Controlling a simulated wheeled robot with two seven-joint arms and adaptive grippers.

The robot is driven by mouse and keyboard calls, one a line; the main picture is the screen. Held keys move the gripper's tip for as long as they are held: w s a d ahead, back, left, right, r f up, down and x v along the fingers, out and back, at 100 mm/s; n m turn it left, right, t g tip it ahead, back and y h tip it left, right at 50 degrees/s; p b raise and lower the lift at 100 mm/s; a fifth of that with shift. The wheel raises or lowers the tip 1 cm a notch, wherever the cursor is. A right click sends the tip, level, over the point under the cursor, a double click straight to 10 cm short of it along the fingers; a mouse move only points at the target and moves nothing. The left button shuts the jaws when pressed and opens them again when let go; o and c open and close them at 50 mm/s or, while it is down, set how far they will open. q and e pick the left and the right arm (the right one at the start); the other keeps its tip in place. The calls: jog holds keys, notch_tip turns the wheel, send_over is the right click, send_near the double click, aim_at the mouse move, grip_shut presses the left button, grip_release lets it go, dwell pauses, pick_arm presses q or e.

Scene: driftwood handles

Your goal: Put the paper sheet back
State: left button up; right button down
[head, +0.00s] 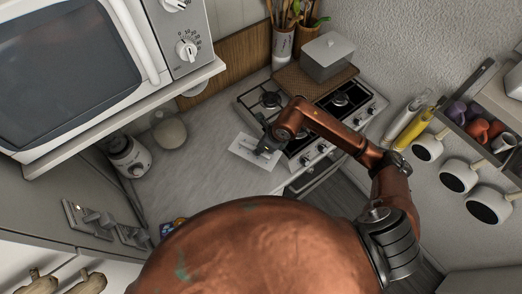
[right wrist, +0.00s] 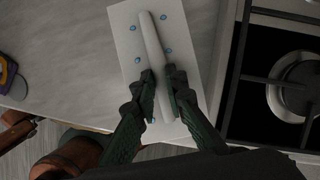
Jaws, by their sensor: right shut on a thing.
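The paper sheet (head: 240,147) lies on the grey counter just left of the stove in the head view. In the right wrist view the sheet (right wrist: 126,45) is white with several blue spots, and a pale raised ridge runs lengthwise along its middle. My right gripper (head: 266,150) is over the sheet. In the right wrist view its fingers (right wrist: 161,85) are closed on either side of the ridge, pinching it. Part of the sheet's near end is hidden by the fingers. My left gripper is not in view.
The gas stove (head: 362,108) is close to the sheet's right side, with a grey pot (head: 327,60) on a board at its back. A blender (head: 127,157) and a jar (head: 168,130) stand to the left. A microwave (head: 75,70) is on a shelf above.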

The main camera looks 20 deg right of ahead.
jog(key=shift+w+d+f, duration=0.25)
jog(key=shift+f, duration=0.25)
notch_tip(320, 180, down, 3)
jog(key=shift+p, duration=0.85)
jog(key=shift+f, duration=0.15)
jog(key=shift+f+b, duration=0.15)
jog(key=shift+b, duration=0.15)
jog(key=c, duration=2)
grip_release()
jog(key=shift+o, duration=0.2)
jog(key=shift+r, duration=0.2)
